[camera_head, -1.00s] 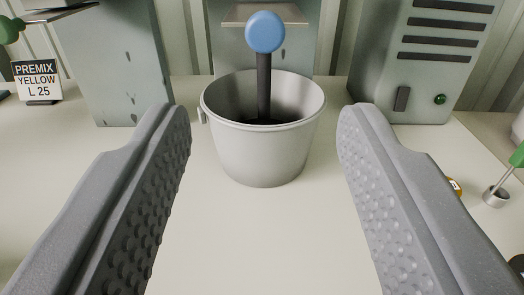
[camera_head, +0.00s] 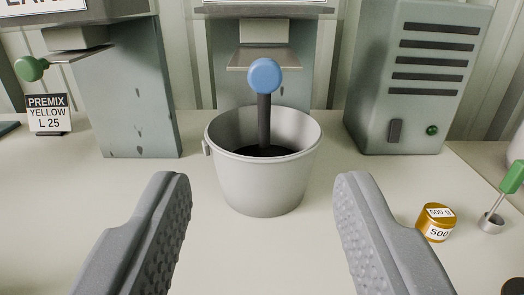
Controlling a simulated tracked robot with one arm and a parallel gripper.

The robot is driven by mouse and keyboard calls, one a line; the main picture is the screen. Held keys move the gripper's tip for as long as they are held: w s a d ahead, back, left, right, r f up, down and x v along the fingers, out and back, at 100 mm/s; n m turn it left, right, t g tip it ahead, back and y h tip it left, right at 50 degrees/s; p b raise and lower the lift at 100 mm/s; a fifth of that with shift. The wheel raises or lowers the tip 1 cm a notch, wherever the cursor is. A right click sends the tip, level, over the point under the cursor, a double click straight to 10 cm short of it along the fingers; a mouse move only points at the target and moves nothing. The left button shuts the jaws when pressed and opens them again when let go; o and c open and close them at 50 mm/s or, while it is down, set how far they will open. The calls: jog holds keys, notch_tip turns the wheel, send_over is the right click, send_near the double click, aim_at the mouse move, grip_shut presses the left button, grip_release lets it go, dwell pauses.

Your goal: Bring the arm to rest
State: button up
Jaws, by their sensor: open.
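My gripper (camera_head: 262,200) is open and empty, its two grey fingers spread wide in the lower part of the view. A light grey bucket (camera_head: 262,188) stands upright on the pale table beyond the fingertips, between them in the picture. A dark rod with a blue ball knob (camera_head: 265,76) stands up out of the bucket, its lower end in dark contents. Neither finger appears to touch the bucket.
Grey machines stand behind, including a vented cabinet (camera_head: 420,80) at the right. A sign reading PREMIX YELLOW L 25 (camera_head: 48,114) stands at left.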

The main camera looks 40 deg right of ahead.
jog(key=w+a+r+n+t+y, duration=0.1)
jog(key=w+a+r+n+y, duration=0.1)
jog(key=a+r+y, duration=0.45)
jog(key=w+a+r+n+t+y, duration=0.1)
jog(key=w+a+r+n+y, duration=0.25)
jog(key=a+r, duration=0.45)
jog(key=s+d+r+n, duration=0.1)
jog(key=s+r, duration=0.5)
jog(key=r, duration=0.3)
jog(key=s+d+r+n+y, duration=0.1)
jog(key=s+r, duration=0.6)
jog(key=r, duration=0.1)
jog(key=shift+d+r+g, duration=0.25)
jog(key=shift+r+g, duration=0.05)
jog(key=shift+r, duration=0.05)
